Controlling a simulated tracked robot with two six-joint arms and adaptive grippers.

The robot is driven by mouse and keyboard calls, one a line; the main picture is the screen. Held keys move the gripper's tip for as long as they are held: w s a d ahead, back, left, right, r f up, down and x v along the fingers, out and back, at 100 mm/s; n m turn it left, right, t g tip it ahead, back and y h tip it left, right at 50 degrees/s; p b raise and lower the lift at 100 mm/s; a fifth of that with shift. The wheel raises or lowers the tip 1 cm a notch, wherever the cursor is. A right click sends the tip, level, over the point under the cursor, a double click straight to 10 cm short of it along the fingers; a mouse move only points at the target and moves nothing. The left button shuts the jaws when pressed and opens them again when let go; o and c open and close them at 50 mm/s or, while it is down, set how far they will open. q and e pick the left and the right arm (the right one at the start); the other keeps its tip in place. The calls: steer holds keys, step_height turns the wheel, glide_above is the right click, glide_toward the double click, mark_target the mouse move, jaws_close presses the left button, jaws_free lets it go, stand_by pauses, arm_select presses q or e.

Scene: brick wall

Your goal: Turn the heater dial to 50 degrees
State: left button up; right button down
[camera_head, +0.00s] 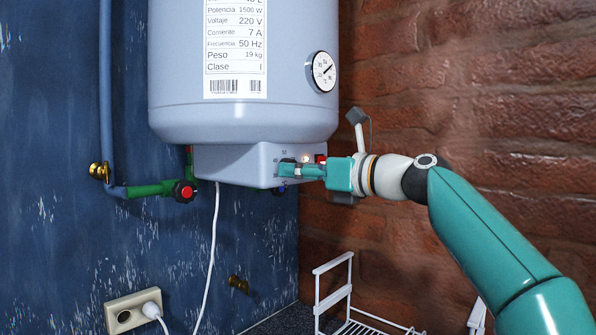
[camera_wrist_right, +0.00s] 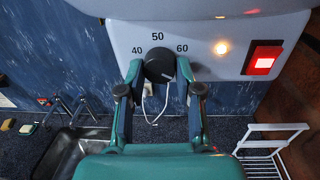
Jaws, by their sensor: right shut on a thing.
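The white water heater (camera_head: 240,125) hangs on the blue wall, with a control box along its bottom. The dark round heater dial (camera_wrist_right: 159,66) shows in the right wrist view, with the printed marks 40, 50 and 60 around its top. Its pointer direction is too unclear to tell. My right gripper (camera_wrist_right: 158,74) is shut on the dial, one finger on each side. In the head view my teal right gripper (camera_head: 298,171) reaches the box from the right and covers most of the dial. My left gripper is in neither view.
A lit red switch (camera_wrist_right: 263,61) and a glowing lamp (camera_wrist_right: 221,48) sit right of the dial. A pipe with a red-handled valve (camera_head: 184,191) is at left. A white rack (camera_head: 335,292) and a sink (camera_wrist_right: 62,150) are below. A brick wall stands at right.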

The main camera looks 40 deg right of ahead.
steer(key=shift+n, duration=0.5)
steer(key=n+h, duration=0.1)
steer(key=n, duration=0.9)
steer(key=n+h+p, duration=0.1)
steer(key=n, duration=1)
steer(key=shift+w+a+g, duration=0.15)
steer(key=shift+g, duration=0.25)
steer(key=shift+n, duration=0.4)
